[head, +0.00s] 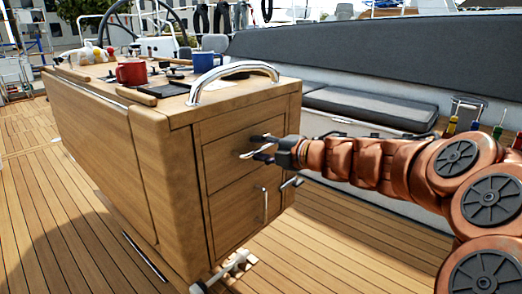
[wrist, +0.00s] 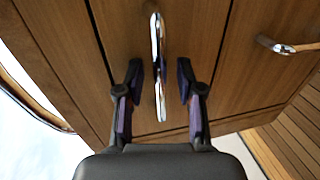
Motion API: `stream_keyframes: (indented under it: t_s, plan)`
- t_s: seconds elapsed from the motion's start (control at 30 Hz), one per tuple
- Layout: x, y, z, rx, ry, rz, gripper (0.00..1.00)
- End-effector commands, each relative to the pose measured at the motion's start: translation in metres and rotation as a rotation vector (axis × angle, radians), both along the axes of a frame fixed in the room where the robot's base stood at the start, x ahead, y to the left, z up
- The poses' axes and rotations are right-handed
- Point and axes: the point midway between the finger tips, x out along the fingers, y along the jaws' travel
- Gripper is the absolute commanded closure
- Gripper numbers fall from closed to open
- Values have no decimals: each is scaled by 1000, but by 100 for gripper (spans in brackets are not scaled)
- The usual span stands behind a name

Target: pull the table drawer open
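The wooden table (head: 100,110) stands on the deck, with its end panel facing my arm. The table drawer (head: 222,135) is the upper front in that end, and it looks shut, flush with the frame. In the wrist view the drawer front (wrist: 130,25) carries a slim chrome handle (wrist: 157,50). My gripper (head: 264,147) is at the drawer front in the head view. In the wrist view my gripper (wrist: 159,82) is open, with one finger on each side of the handle's near end and a visible gap on both sides. Contact is not visible.
A lower door (head: 232,215) has its own handle (head: 264,205), also in the wrist view (wrist: 285,46). A chrome grab rail (head: 235,72), red mug (head: 131,73) and blue mug (head: 204,62) are on the tabletop. A cushioned bench (head: 370,105) lies behind. Deck right of the table is clear.

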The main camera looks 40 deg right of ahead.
Motion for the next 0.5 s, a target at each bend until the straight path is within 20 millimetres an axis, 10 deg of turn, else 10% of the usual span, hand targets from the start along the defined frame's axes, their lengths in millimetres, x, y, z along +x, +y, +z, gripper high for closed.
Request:
stream_keyframes:
  t_s: [0.33, 0.5]
  plan:
    - [2, 1, -1, 0, 0, 1, 63]
    - [2, 1, -1, 1, 0, 1, 79]
